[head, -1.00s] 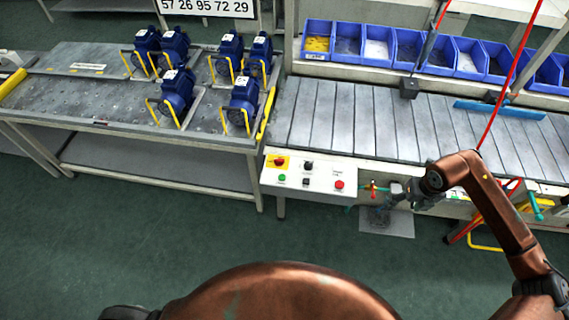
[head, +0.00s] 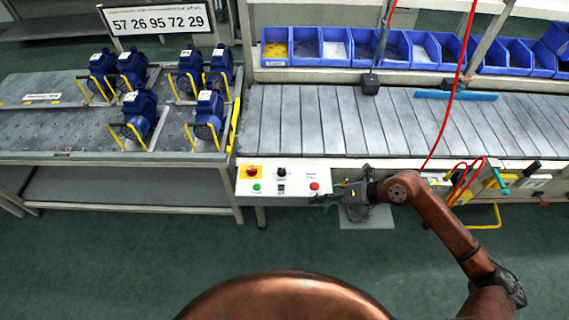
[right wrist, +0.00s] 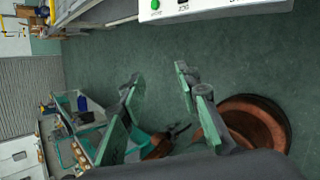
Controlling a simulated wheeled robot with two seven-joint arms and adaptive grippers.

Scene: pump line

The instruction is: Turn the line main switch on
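The white control panel (head: 298,178) hangs at the front of the line, left of my right gripper. On it, a red rotary switch on a yellow plate (head: 251,172) is at the upper left. The panel's lower edge also shows at the top of the right wrist view (right wrist: 225,10). My right gripper (head: 318,199) is at the panel's lower right corner, close to the red button; I cannot tell if it touches. In the right wrist view its fingers (right wrist: 157,103) are spread, with nothing between them. The switch is outside that view. My left gripper is not in view.
The panel also has a black knob (head: 282,172), a green button (head: 257,187), a small black switch (head: 281,188) and a red button (head: 314,186). A roller conveyor (head: 330,120) runs behind. A bench (head: 60,145) with blue pumps stands left. Floor before the panel is clear.

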